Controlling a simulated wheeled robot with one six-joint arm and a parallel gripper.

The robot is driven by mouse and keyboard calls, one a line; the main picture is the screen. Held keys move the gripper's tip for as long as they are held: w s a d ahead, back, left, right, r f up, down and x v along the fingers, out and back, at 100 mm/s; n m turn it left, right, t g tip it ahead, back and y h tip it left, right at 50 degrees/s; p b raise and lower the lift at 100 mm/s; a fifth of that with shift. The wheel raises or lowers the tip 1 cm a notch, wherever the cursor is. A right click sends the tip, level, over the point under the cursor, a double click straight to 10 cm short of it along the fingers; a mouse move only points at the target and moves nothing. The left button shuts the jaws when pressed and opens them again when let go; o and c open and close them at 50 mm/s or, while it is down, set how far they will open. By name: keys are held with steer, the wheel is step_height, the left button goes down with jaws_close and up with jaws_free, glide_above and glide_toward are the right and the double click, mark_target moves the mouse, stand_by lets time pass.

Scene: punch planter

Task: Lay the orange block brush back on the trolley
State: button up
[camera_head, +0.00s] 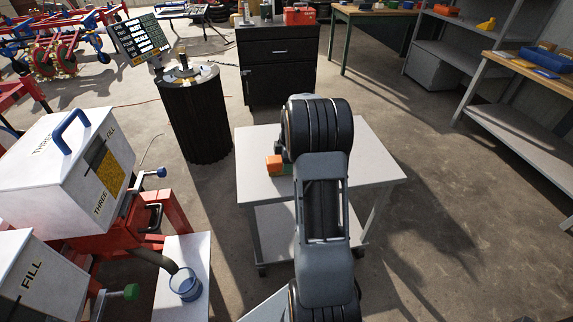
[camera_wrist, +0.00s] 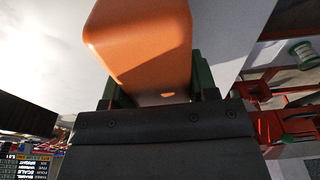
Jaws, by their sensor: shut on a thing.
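The orange block brush (camera_head: 274,162) shows at the left of my wrist in the head view, over the left part of the trolley's pale top. The trolley (camera_head: 375,165) is light grey with a lower shelf. In the wrist view my gripper (camera_wrist: 154,82) has its green fingers on both sides of the orange brush (camera_wrist: 140,38), shut on it. My arm hides the middle of the trolley top in the head view. I cannot tell whether the brush touches the top or hangs just above it. Its bristles are not visible.
A black ribbed drum (camera_head: 195,120) stands behind left of the trolley, and a black cabinet (camera_head: 278,65) behind it. White hopper boxes (camera_head: 50,160) on a red frame stand at the left. A workbench (camera_head: 530,125) is at the right. The trolley's right side looks bare.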

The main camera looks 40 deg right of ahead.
steer(key=shift+f, duration=0.25)
steer(key=shift+f, duration=0.15)
steer(key=o, duration=0.8)
steer(key=shift+o, duration=0.2)
steer(key=r, duration=0.4)
steer(key=r+p, duration=0.1)
steer(key=r, duration=0.3)
steer(key=d+r+p, duration=0.1)
steer(key=r, duration=0.2)
steer(key=shift+s+r, duration=0.35)
steer(key=shift+r, duration=0.05)
steer(key=s+a+r+m+t+h, duration=0.1)
steer(key=s+a+r+m, duration=0.15)
steer(key=a, duration=0.45)
steer(key=s+a+r+m, duration=0.2)
steer(key=s+a+m, duration=0.2)
steer(key=a, duration=0.4)
steer(key=s+a+f+m+t, duration=0.1)
steer(key=s+a+f+m, duration=0.1)
steer(key=s+a+m, duration=0.4)
steer(key=s+a, duration=0.3)
steer(key=s, duration=0.1)
steer(key=shift+s+f, duration=0.2)
steer(key=shift+f, duration=0.05)
